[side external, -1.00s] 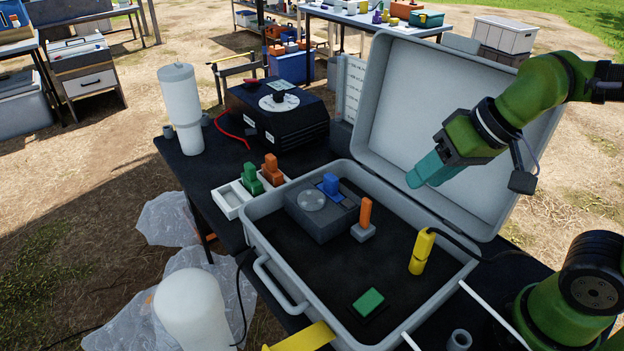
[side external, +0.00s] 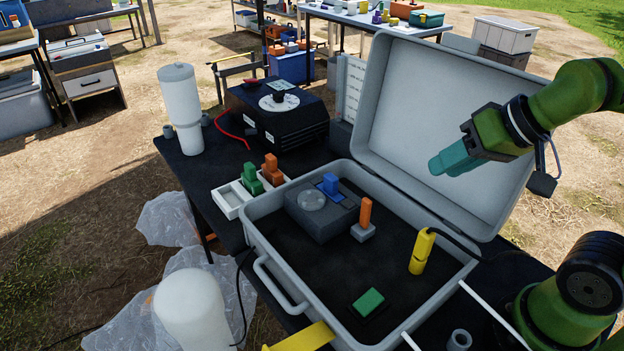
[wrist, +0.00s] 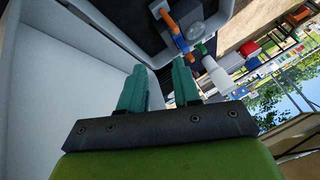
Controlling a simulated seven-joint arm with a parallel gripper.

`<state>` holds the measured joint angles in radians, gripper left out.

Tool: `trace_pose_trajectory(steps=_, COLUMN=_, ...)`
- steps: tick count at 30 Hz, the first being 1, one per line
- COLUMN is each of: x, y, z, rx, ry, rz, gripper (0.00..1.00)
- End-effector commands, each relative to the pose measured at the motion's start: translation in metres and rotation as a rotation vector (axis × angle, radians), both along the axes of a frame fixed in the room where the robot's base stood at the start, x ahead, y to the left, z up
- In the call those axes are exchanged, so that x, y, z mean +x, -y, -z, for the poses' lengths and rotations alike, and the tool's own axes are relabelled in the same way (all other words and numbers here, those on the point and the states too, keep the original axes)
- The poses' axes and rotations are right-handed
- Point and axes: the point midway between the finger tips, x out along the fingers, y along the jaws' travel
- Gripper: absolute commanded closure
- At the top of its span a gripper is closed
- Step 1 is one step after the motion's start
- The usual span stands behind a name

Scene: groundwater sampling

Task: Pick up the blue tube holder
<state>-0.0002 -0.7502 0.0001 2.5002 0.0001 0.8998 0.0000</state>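The blue tube holder (side external: 331,184) is a small stepped blue block on top of a dark grey instrument box (side external: 318,219) inside the open grey case (side external: 275,254). In the wrist view the blue holder (wrist: 180,43) shows small near the top, partly lined up with an orange piece. My gripper (side external: 436,166) has teal fingers and hangs in front of the case's raised lid, above and to the right of the holder, well apart from it. In the wrist view my gripper (wrist: 160,64) shows a gap between its two fingers, with nothing held.
An orange block (side external: 365,214) on a grey base, a yellow probe (side external: 422,251) and a green block (side external: 369,302) are in the case. The raised lid (side external: 450,110) stands behind. A white tray (side external: 231,202) with green and orange pieces sits left of the case.

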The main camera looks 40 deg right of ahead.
Motion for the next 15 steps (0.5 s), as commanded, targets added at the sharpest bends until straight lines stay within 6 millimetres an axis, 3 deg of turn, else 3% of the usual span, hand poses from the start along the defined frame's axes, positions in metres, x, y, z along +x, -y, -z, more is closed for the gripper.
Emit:
trace_pose_trajectory(steps=5, x=0.004, y=-0.020, z=0.010, rx=-0.033, ry=-0.053, rz=-0.097, gripper=0.68)
trace_pose_trajectory(steps=8, x=0.015, y=-0.034, z=0.017, rx=-0.248, ry=-0.062, rz=-0.368, gripper=0.68)
trace_pose_trajectory(steps=15, x=0.044, y=-0.060, z=0.020, rx=-0.872, ry=0.015, rz=-1.193, gripper=0.68)
